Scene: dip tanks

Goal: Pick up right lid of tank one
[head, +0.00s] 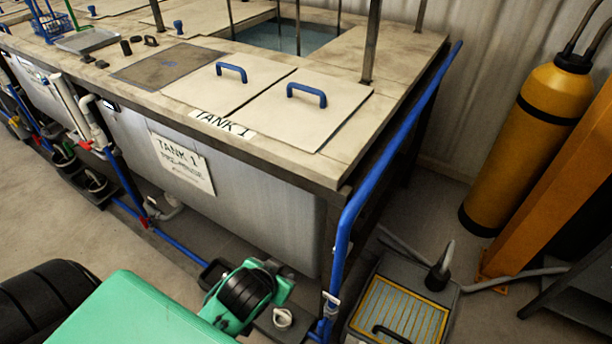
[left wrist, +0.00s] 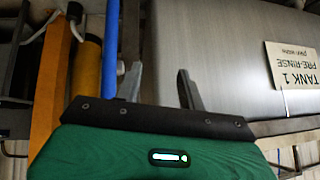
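Tank one is a grey steel tank (head: 250,185) under a worn beige top. Its right lid (head: 310,112), a flat beige plate with a blue loop handle (head: 306,94), lies flat at the front right of the top. The left lid (head: 215,90), also blue-handled (head: 231,72), lies beside it. My left gripper (left wrist: 161,76) is open and empty in the left wrist view, its two grey fingers apart in front of the tank's front wall (left wrist: 225,50). I cannot make out its fingers in the head view. The lids are out of the wrist view. My right gripper is not in view.
A blue pipe (head: 384,148) runs along the tank's right end and down its front corner. Metal posts (head: 372,40) rise from the top beside an open water-filled bay (head: 285,38). A yellow cylinder (head: 550,120) stands at the right. A grey box (head: 400,305) sits on the floor.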

